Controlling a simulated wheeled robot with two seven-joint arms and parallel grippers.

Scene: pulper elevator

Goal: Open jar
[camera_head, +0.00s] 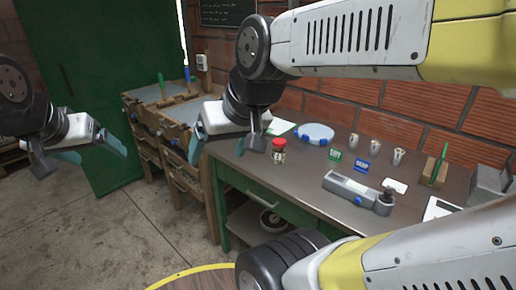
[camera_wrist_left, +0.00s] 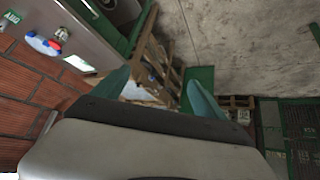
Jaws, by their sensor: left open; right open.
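A small jar (camera_head: 279,156) with a red lid and a pale label stands upright near the left front edge of the workbench (camera_head: 236,168) in the head view. My right gripper (camera_head: 225,145) is open and empty, just left of the jar and apart from it. My left gripper (camera_head: 93,150) is open and empty at the far left, over the floor and well away from the jar. In the left wrist view its two teal fingers are spread with nothing held between them (camera_wrist_left: 156,90).
Behind the jar lies a round, blue-edged container (camera_head: 314,133). Further right are metal cups (camera_head: 357,140), green and blue signs (camera_head: 361,166), a grey device (camera_head: 350,187) and a wooden block (camera_head: 432,172). A wooden drawer cabinet (camera_head: 165,120) stands left of the bench. Open floor lies in front.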

